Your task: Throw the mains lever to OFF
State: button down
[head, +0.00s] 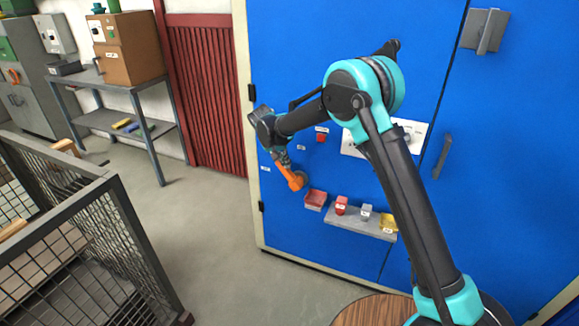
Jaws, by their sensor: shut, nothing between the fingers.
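The handle slants up and left from the pivot. My gripper (281,160) is at the upper end of the handle, shut, with nothing visible between its fingers. It overlaps the handle's tip in the view, and I cannot tell whether they touch. Small white labels sit at the left (265,168) and above (301,148); their text is too small to read.
A red button (321,138) is above. A mesh cage (90,220) stands at left; the floor between is clear.

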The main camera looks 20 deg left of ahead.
jog(key=shift+a+f+h, duration=0.3)
jog(key=shift+a+h, duration=0.1)
jog(key=shift+a, duration=0.3)
jog(key=a+f, duration=0.5)
jog(key=f, duration=0.1)
jog(key=shift+w+a+f, duration=0.15)
jog(key=shift+w+f, duration=0.05)
jog(key=shift+f, duration=0.25)
jog(key=shift+r, duration=0.1)
jog(key=s+a+r, duration=0.3)
jog(key=a+r, duration=0.5)
jog(key=r, duration=0.1)
jog(key=shift+a, duration=0.35)
